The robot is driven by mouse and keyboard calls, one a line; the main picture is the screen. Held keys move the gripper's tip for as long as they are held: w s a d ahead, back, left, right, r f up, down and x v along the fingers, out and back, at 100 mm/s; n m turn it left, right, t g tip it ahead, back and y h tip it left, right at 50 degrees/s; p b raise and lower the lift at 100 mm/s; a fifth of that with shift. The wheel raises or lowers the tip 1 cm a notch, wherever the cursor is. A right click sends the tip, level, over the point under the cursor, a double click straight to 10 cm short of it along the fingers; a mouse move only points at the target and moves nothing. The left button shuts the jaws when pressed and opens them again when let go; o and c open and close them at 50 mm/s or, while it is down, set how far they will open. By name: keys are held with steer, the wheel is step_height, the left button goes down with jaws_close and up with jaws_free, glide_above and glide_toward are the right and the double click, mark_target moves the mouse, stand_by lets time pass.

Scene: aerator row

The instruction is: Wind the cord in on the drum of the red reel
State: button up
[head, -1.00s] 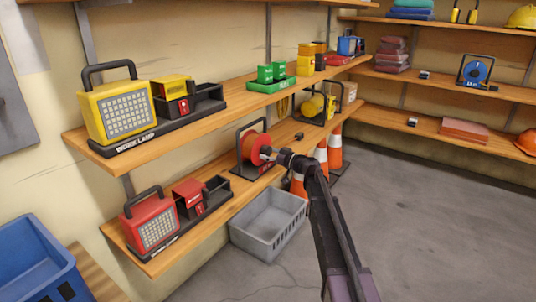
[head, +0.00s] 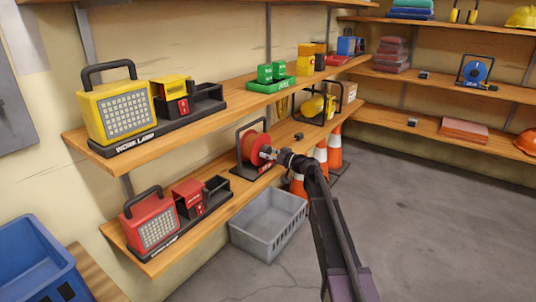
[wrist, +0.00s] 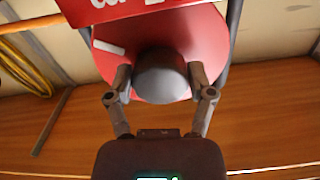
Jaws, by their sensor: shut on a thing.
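The red reel (head: 252,146) stands upright in its black frame on the lower shelf, left of the orange cones. Orange cord shows on its drum in the head view. In the wrist view its red disc (wrist: 195,40) fills the top, with a white mark at the left and a red lettered plate above. My gripper (head: 270,154) is at the reel's front face; in the wrist view my gripper (wrist: 162,85) has a finger on each side of a grey round knob (wrist: 161,72) and is shut on it. The cord's free end cannot be made out.
A grey crate (head: 268,228) stands on the floor below the reel. Orange and white cones (head: 334,150) stand close to my arm. A red work lamp (head: 150,220) and battery dock share the lower shelf at left. Open floor lies to the right.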

steer(key=shift+m, duration=0.3)
steer(key=m, duration=0.3)
steer(key=shift+m, duration=0.3)
steer(key=m, duration=0.3)
steer(key=shift+a+r+m, duration=0.1)
steer(key=shift+m, duration=0.2)
steer(key=m, duration=0.3)
steer(key=shift+s+m, duration=0.1)
steer(key=shift+m, duration=0.2)
steer(key=m, duration=0.3)
steer(key=shift+r+m, duration=0.15)
steer(key=shift+m, duration=0.15)
steer(key=m, duration=0.7)
steer(key=shift+r+p, duration=0.15)
steer(key=shift+p, duration=0.15)
steer(key=m, duration=0.7)
